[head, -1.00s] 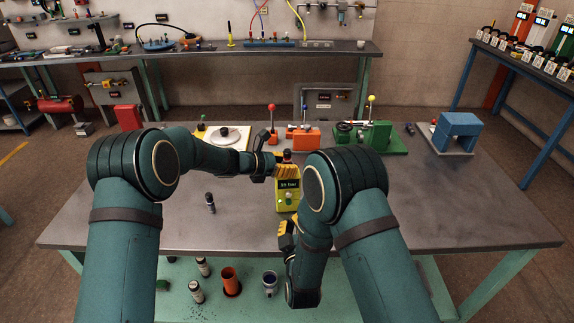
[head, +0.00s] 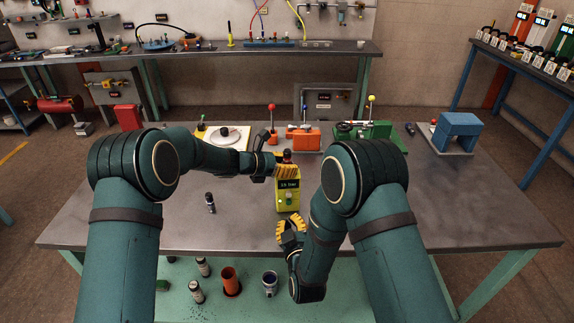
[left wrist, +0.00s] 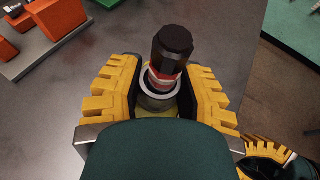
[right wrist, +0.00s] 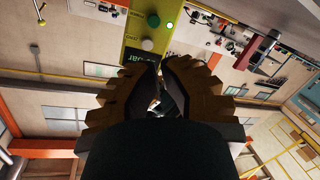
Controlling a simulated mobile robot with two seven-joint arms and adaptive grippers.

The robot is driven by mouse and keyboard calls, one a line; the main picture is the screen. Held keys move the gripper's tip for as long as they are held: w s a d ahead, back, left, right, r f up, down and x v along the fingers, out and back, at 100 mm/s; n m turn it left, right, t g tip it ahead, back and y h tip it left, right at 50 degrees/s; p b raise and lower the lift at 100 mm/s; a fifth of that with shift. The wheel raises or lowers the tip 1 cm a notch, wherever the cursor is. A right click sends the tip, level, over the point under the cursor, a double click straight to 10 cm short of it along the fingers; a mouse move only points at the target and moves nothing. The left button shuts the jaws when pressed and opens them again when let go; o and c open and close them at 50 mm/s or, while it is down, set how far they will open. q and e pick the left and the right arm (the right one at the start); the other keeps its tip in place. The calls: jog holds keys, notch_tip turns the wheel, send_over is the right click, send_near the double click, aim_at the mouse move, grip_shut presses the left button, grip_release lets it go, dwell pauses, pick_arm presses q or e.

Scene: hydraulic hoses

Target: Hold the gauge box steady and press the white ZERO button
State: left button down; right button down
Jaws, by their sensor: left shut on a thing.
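The yellow gauge box (head: 281,203) stands upright on the table, its dark display and a pale button facing me. My left gripper (head: 287,170) is shut on its top; in the left wrist view its yellow fingers (left wrist: 158,100) flank the dark-capped fitting (left wrist: 170,55) with a red band and metal collar. My right gripper (head: 291,230) is in front of and below the box, apart from it. In the right wrist view its fingertips (right wrist: 161,66) are close together and empty, near the box face (right wrist: 133,45), which shows a white button (right wrist: 148,44) and a greenish button (right wrist: 153,20).
An orange device (head: 303,140), a green device (head: 378,134) and a blue block (head: 457,130) line the table's back. Several containers, including an orange cup (head: 230,281), sit on the lower shelf.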

jog(key=shift+w+a+m+g+y, duration=0.1)
jog(key=shift+a+m+g+y, duration=0.15)
jog(key=shift+m+g+y, duration=0.7)
jog(key=shift+s+a+g+y, duration=0.1)
jog(key=shift+s+g+y, duration=0.1)
jog(key=shift+g+y, duration=0.5)
jog(key=shift+s+r+m+g+y, duration=0.1)
jog(key=shift+s+m+g+y, duration=0.4)
jog(key=shift+g, duration=0.75)
pick_arm(q)
jog(key=shift+f, duration=0.1)
pick_arm(e)
send_near(277, 198)
jog(key=shift+x, duration=2.45)
jog(key=shift+a, duration=0.1)
pick_arm(q)
jog(key=shift+s, duration=0.1)
pick_arm(e)
jog(key=shift+w, duration=0.3)
